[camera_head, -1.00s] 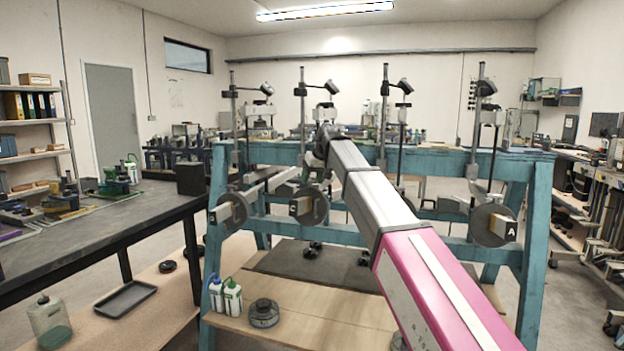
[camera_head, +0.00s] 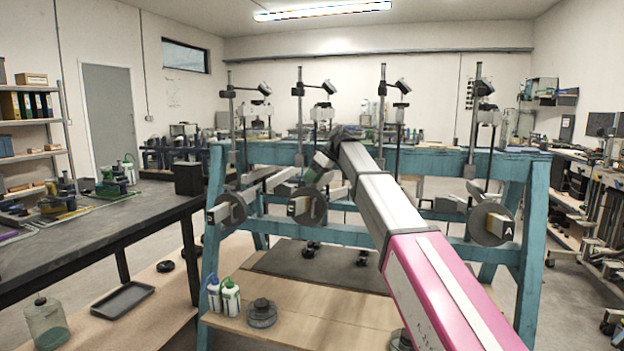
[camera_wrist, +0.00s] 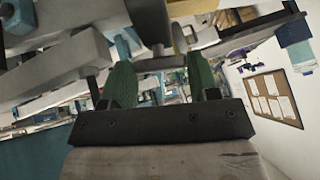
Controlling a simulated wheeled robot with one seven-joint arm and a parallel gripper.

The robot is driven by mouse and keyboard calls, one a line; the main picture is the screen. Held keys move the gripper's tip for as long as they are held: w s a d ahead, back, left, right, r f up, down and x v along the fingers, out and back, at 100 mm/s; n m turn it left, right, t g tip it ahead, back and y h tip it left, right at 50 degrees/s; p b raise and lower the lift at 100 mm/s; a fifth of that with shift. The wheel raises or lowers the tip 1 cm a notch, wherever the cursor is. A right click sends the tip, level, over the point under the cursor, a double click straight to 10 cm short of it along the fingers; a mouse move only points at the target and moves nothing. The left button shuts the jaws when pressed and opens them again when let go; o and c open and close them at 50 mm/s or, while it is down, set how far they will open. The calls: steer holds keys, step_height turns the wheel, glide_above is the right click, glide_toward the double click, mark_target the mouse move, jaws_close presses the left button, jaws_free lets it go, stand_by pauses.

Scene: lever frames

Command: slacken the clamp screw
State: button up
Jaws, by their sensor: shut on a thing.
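My gripper (camera_wrist: 160,78) shows in the wrist view as two green fingers at either side of a small grey cross-bar, which looks like the handle of the clamp screw (camera_wrist: 160,62). The fingers are shut on it. A dark stem joins the bar from above. In the head view my gripper (camera_head: 316,170) is small and partly hidden, at the second lever from the left on the teal frame (camera_head: 530,235). The contact itself cannot be made out there. Grey lever arms and round weights (camera_head: 307,207) hang at the front of the frame.
A weight marked A (camera_head: 492,224) hangs at the right. Uprights (camera_head: 384,110) stand close around my arm. A dark bench (camera_head: 100,225) is at the left, and bottles (camera_head: 230,297) stand on the low wooden shelf. Floor is open at the lower right.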

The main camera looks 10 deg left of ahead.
stand_by(0.4)
steer(key=o, duration=0.9)
steer(key=v, duration=1)
steer(key=shift+w+d+r, duration=0.15)
steer(key=shift+d+r, duration=0.15)
